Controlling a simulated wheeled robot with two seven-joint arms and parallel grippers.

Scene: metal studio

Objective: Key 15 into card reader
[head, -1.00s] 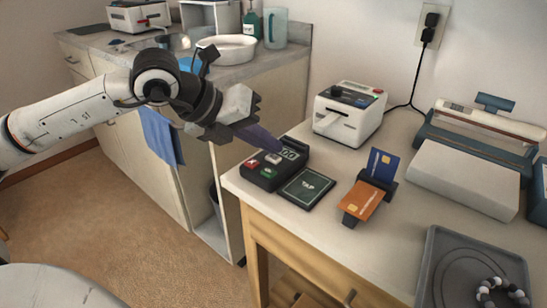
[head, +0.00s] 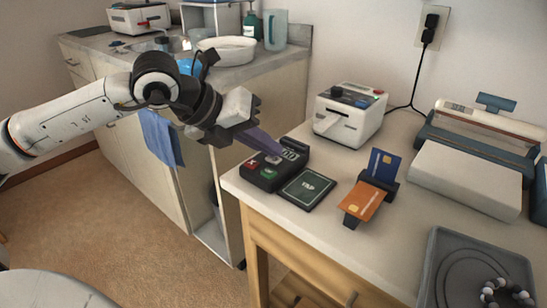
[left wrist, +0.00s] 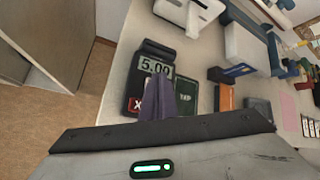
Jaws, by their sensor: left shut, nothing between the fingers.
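The card reader (head: 268,172) is a dark box at the left front of the table. It has a red X key, a green key, a pale key and a small display. In the left wrist view the card reader's display (left wrist: 156,66) reads 5.00. A dark TAP pad (head: 306,188) lies against its right side. My left gripper (head: 278,153) is shut and empty, its purple-grey fingers reaching over the reader's keys near the display. In the left wrist view the fingers (left wrist: 161,97) cover part of the keys. I cannot tell whether the tips touch. My right gripper is not in view.
A card holder with a blue card (head: 384,163) and an orange card (head: 362,201) stands right of the pad. A white printer (head: 348,115) stands behind. A grey tray (head: 440,250) with a bead bracelet is at the front right.

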